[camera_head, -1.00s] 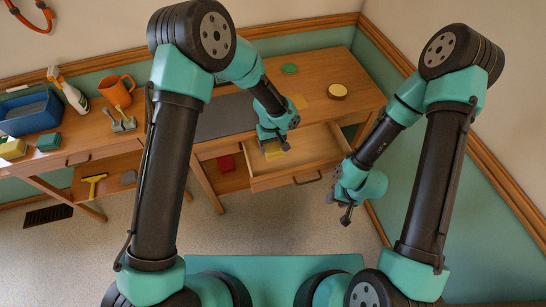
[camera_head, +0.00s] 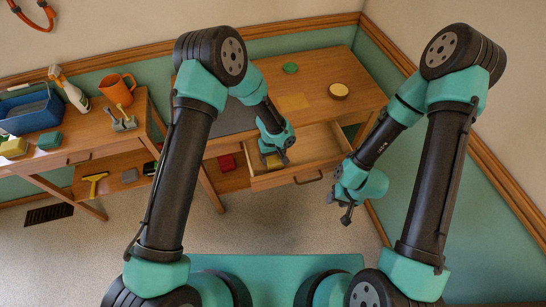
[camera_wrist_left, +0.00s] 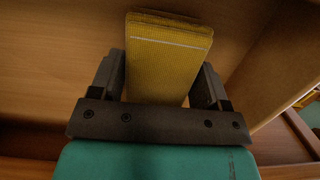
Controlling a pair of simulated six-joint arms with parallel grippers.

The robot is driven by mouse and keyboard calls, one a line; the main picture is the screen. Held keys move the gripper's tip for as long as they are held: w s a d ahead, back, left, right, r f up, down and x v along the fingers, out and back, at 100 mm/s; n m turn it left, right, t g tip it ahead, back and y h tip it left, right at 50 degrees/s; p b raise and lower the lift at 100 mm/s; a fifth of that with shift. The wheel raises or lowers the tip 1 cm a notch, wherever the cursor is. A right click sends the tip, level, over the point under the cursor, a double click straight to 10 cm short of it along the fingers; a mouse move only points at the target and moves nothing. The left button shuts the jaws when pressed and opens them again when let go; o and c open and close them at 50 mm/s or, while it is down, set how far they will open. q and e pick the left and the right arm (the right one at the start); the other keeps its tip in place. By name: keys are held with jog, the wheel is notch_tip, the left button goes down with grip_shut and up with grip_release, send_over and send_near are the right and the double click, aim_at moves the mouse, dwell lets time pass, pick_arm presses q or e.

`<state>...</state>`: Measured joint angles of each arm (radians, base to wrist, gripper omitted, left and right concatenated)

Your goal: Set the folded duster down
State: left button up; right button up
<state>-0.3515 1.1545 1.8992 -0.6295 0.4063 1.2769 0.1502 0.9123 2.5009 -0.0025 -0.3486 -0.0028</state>
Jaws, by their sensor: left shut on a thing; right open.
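The folded duster (camera_wrist_left: 168,50) is yellow with a pale line across it. It sits between the fingers of my left gripper (camera_wrist_left: 163,85), which is shut on it. In the head view the left gripper (camera_head: 280,154) is over the open drawer (camera_head: 306,158), low at its left part, and the duster (camera_head: 273,161) shows beside the fingers. I cannot tell whether the duster touches the drawer floor. My right gripper (camera_head: 346,215) is open and empty, to the right of the drawer and in front of it.
A red item (camera_head: 227,163) is on the shelf left of the drawer.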

pick_arm(q)
jog(key=shift+f, duration=0.3)
jog(key=o, duration=0.8)
jog(key=r, duration=0.4)
jog(key=w+r, duration=0.1)
jog(key=r, duration=0.7)
jog(key=shift+w+a+r, duration=0.1)
jog(key=shift+w+a, duration=0.15)
jog(key=shift+w, duration=0.1)
